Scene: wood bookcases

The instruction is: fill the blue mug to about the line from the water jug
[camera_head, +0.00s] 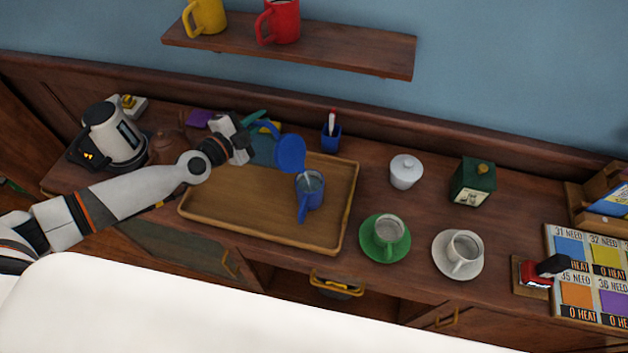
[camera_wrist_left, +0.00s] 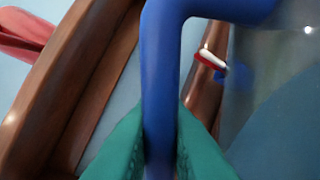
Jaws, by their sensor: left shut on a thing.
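The water jug (camera_head: 290,153) is blue in the head view and hangs tilted above the blue mug (camera_head: 313,196). A thin pale stream runs between its lower edge and the mug's mouth. The mug stands upright on the wooden tray (camera_head: 230,205), near its right end, with its handle toward me. Its inside is partly seen; the water level and the line cannot be made out. My left gripper (camera_head: 256,128) is shut on the jug's blue handle. In the left wrist view the green fingertips (camera_wrist_left: 160,150) close on this handle (camera_wrist_left: 158,75). My right gripper is not in view.
A kettle (camera_head: 113,135) stands at the left. The tray's left part is clear.

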